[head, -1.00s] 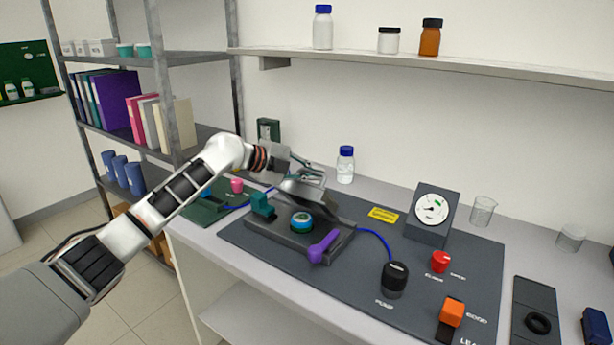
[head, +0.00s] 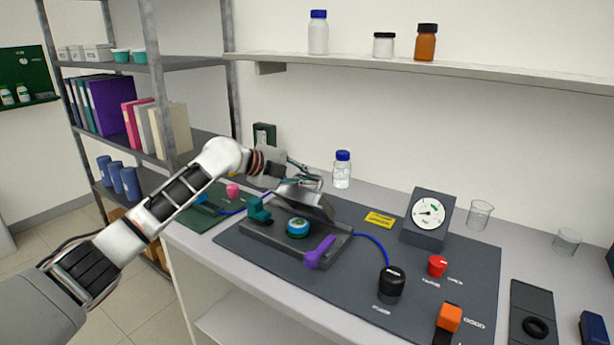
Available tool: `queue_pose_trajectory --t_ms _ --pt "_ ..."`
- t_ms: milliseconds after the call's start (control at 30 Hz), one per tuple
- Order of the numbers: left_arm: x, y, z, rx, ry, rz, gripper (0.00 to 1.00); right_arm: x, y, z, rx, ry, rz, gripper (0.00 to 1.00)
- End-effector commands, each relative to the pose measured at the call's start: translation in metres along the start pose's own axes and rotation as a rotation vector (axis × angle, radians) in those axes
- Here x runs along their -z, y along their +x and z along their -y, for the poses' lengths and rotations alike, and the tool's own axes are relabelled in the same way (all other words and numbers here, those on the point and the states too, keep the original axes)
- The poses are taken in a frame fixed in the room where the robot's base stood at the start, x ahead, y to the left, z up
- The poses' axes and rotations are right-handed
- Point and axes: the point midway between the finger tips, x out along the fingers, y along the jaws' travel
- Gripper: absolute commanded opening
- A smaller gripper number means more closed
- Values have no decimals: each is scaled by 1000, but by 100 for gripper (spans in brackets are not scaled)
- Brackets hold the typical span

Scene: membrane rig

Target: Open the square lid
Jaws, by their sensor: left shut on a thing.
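The square lid (head: 312,203) is a dark grey plate, raised and tilted up at the back edge of a low grey square base (head: 285,242). Its inner face shows toward me. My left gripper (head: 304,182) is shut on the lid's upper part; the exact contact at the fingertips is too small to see. In the open base sits a round blue and white piece with a green centre (head: 298,228). A purple lever (head: 320,252) lies at the base's front right, and a teal clamp (head: 259,210) stands at its left. My right gripper is not in view.
A black pump knob (head: 391,283), a red knob (head: 437,266), an orange block (head: 449,317) and a dial gauge (head: 428,212) stand to the right. A blue-capped bottle (head: 342,169) stands behind the lid. A shelf (head: 420,68) runs above along the wall.

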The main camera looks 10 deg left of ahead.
Motion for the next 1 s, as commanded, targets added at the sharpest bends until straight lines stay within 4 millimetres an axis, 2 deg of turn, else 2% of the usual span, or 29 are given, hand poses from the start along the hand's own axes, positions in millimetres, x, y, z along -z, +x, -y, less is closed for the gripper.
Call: queue_pose_trajectory --t_ms 33,167,200,233,1000 --pt "-2 -1 19 55 -14 8 0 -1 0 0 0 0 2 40" --pt "-2 -1 19 55 -14 8 0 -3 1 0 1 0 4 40" --pt "-2 -1 19 55 -14 8 13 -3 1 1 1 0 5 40" --pt "-2 -1 19 54 -14 8 16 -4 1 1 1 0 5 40" --pt "0 0 9 27 -4 3 16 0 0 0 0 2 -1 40"
